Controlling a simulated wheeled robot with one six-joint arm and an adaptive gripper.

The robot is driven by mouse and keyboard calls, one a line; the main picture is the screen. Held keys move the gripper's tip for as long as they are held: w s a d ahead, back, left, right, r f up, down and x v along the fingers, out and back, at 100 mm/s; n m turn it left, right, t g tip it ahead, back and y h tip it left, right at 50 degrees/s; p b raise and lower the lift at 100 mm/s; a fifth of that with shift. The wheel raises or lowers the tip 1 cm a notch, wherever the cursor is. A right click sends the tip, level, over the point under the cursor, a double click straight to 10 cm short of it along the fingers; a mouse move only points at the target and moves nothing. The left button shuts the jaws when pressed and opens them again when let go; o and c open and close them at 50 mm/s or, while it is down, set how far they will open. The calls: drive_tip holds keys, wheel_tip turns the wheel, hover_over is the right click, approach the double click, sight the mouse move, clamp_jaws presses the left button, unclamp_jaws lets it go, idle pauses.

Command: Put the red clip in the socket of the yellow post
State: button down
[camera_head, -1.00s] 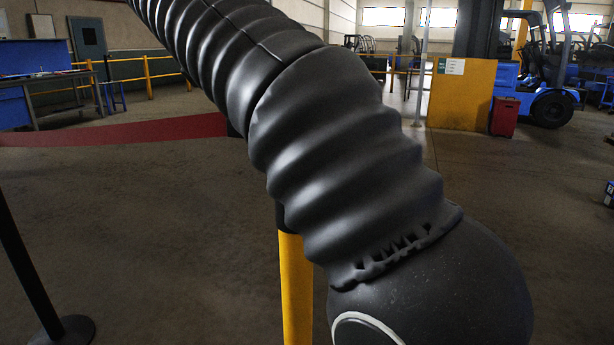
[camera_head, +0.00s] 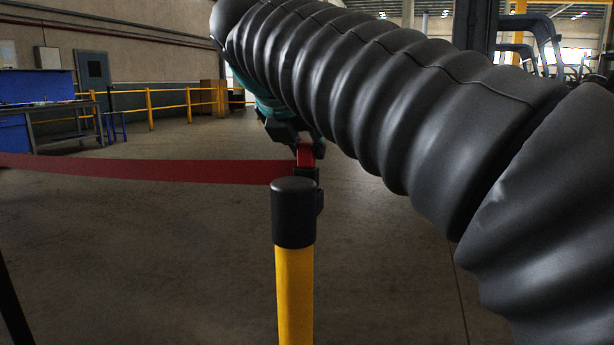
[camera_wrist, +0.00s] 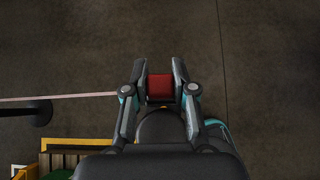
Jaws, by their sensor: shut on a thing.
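The yellow post (camera_head: 294,295) stands upright at the centre of the head view, with a black cap (camera_head: 294,215) on top. A small black part sticks out on the cap's right side; the socket opening cannot be made out. My gripper (camera_head: 302,146) is shut on the red clip (camera_head: 305,157), behind and just above the cap in the picture. The clip's dark lower end shows just above the cap; whether they touch cannot be told. In the wrist view the red clip (camera_wrist: 160,88) sits between the fingertips of my gripper (camera_wrist: 160,85). A rounded black shape, probably the cap, is partly hidden below it.
A red belt (camera_head: 150,170) runs left from the clip. Another dark post (camera_head: 12,300) shows at the left edge, and its base (camera_wrist: 40,112) shows in the wrist view. Yellow railings (camera_head: 165,107) and a blue workbench (camera_head: 35,105) are far behind. The floor around the post looks clear.

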sight(304, 164)
wheel_tip(304, 164, down, 4)
drive_tip(key=shift+b, duration=0.85)
drive_tip(key=c, duration=0.9)
unclamp_jaws()
drive_tip(key=shift+c, duration=0.2)
drive_tip(key=p+v, duration=0.3)
drive_tip(key=v, duration=0.9)
